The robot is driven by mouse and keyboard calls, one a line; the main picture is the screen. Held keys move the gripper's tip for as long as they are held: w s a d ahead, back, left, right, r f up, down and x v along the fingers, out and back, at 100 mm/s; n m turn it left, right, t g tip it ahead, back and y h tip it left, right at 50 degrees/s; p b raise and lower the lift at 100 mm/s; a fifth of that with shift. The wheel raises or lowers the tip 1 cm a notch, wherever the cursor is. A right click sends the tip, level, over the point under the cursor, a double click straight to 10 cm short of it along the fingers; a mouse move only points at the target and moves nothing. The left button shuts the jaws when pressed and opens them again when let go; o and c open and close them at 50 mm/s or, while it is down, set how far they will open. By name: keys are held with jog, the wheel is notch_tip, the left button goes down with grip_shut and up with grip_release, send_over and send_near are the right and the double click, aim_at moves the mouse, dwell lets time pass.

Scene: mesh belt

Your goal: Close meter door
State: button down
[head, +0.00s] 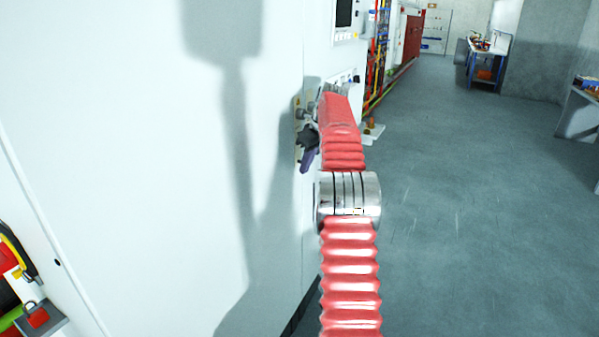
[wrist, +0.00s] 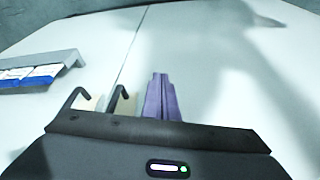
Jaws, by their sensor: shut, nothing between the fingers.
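A large white cabinet face (head: 130,130) fills the left of the head view. In the wrist view, white panels (wrist: 215,75) meet at a thin dark seam; I cannot tell which panel is the meter door. My gripper (head: 305,168) is close to the cabinet face, its purple fingers together and empty. The fingers also show in the wrist view (wrist: 160,78). Two black hook-shaped handles (wrist: 121,98) on pale plates are just left of the fingers, partly hidden by my dark gripper body. Contact with the panel cannot be told.
A grey ledge with blue-and-white labels (wrist: 38,74) juts out at the left of the wrist view. A padlock and other coloured items (head: 37,315) are at the head view's lower left. The grey floor (head: 470,200) right of my arm is clear. A workbench (head: 487,60) stands far back.

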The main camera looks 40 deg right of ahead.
jog(key=v, duration=0.6)
jog(key=shift+s+d+r, duration=0.25)
jog(key=shift+d+r, duration=0.1)
jog(key=shift+d, duration=0.05)
dwell(0.4)
